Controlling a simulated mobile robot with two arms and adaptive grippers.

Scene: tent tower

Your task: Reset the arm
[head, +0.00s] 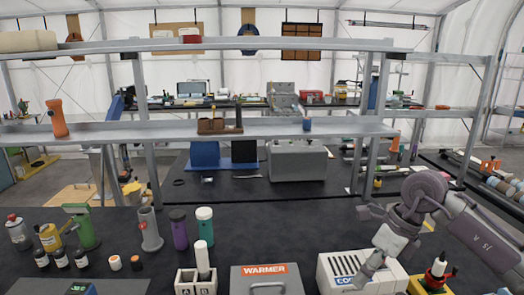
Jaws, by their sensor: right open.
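My right arm comes in from the right edge. Its gripper (369,241) hangs above the front bench, over the white box marked with blue letters (335,268). The fingers are spread apart and nothing shows between them. The lower finger overlaps the white box in the picture; I cannot tell whether they touch. My left arm and gripper are not in view.
The grey WARMER box (262,284) and a white A/B holder (184,284) stand left of the white box. Purple (179,230) and teal (205,230) bottles stand behind. A red-topped yellow item (437,268) stands right. A metal shelf (130,133) spans behind.

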